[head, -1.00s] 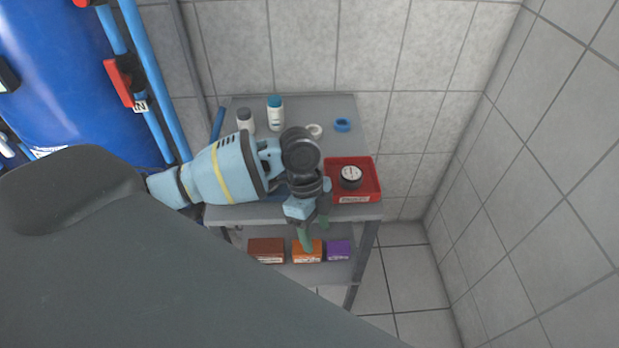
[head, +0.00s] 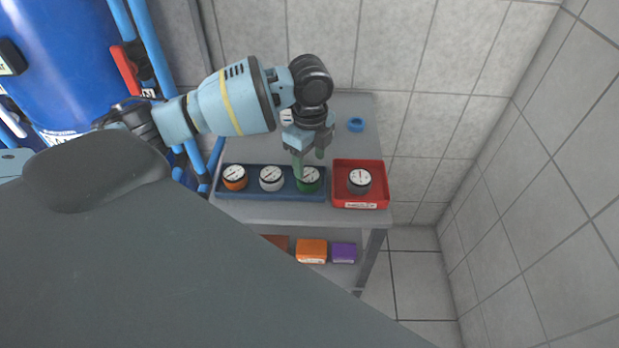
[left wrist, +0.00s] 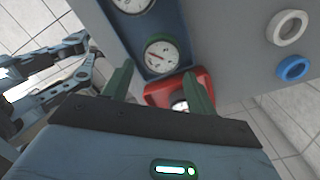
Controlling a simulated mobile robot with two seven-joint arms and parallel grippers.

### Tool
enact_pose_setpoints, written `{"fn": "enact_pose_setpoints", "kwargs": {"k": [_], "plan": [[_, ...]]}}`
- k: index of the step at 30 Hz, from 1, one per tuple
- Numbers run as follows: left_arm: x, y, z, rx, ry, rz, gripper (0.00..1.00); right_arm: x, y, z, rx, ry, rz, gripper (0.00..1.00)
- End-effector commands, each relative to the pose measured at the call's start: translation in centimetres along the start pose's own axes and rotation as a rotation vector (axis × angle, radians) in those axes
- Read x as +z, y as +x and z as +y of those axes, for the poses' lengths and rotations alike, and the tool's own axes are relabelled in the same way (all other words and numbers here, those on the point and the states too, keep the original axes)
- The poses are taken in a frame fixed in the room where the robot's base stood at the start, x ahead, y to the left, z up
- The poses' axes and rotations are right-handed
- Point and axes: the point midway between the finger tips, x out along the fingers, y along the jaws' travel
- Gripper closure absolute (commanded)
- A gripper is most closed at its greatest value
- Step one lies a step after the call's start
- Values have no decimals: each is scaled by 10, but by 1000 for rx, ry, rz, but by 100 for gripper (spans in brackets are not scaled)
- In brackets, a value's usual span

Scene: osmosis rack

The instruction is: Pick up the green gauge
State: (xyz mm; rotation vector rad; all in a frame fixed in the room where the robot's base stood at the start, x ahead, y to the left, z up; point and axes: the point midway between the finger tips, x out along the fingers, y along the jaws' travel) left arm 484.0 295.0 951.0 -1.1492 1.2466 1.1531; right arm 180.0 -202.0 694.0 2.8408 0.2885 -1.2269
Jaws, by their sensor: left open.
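The green gauge (head: 309,177) has a white dial and sits at the right end of a blue tray (head: 290,192) on the table. It also shows in the left wrist view (left wrist: 161,55), ahead of the fingers. My left gripper (head: 309,166) is open and empty, with its green fingers pointing down over the far side of the green gauge. In the left wrist view its fingers (left wrist: 158,88) stand apart, with the gauge between and beyond them. One finger partly covers the gauge's left edge in the head view.
An orange gauge (head: 235,178) and a white gauge (head: 271,178) share the tray. A red bin (head: 385,188) with a dark gauge (head: 360,180) is close on the right. A blue ring (head: 356,125) lies behind. Boxes (head: 311,251) sit on the lower shelf.

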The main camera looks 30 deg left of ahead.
Motion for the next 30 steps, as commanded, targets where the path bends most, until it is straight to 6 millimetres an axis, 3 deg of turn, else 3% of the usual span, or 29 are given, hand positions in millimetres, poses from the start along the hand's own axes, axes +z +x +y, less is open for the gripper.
{"fn": "enact_pose_setpoints", "kwargs": {"k": [5,16,25,30], "plan": [[0,4,0,-1,0,0,43,0,0,0,0,0,0,64],[-1,50,-2,0,-1,0,43,2,0,0,-1,0,-3,64],[-1,54,-2,-2,0,0,43,2,0,0,-1,1,-3,64],[-1,53,-2,-2,0,0,64,1,0,0,-1,1,-3,64]]}}
